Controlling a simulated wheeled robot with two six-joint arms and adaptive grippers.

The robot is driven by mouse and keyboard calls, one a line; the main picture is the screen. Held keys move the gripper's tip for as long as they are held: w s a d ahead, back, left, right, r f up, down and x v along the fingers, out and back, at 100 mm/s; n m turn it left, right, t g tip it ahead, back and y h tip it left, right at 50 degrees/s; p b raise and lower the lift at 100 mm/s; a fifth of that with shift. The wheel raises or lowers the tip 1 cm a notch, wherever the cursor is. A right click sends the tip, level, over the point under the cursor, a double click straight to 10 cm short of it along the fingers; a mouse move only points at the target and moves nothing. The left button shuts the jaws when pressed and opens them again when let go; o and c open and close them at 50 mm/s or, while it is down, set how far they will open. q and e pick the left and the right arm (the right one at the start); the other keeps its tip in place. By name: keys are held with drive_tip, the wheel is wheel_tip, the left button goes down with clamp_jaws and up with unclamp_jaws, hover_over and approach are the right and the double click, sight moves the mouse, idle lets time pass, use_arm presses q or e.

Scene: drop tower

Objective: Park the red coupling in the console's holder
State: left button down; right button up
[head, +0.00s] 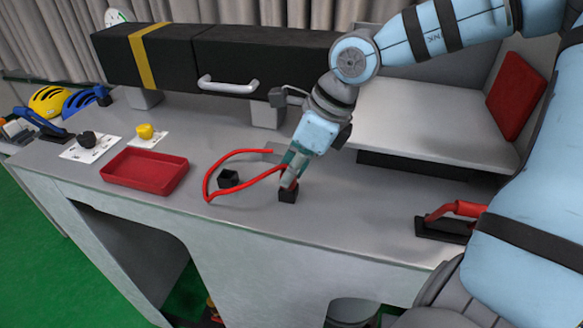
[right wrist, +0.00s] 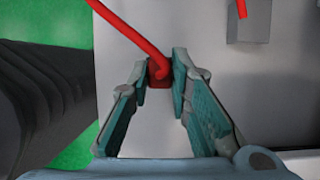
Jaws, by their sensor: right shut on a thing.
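My right gripper (head: 290,172) points down at the console top and is shut on the red coupling (head: 289,184). In the right wrist view the coupling (right wrist: 159,73) sits between the two fingertips (right wrist: 160,70). A red hose (head: 208,180) runs from it in a loop to the left and back. A small black square holder (head: 288,196) is directly below the coupling; I cannot tell whether the coupling is inside it or just above. A second black open holder (head: 228,179) stands to the left, inside the hose loop. My left gripper is not in view.
A red tray (head: 145,188) lies left on the grey console (head: 330,225). Black and yellow knobs (head: 146,132) and a blue lever (head: 38,122) are farther left. A red-handled lever (head: 455,212) is at right. A long black box (head: 200,60) with a handle spans the back.

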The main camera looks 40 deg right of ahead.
drive_tip(key=o, duration=0.9)
drive_tip(key=v, duration=1.2)
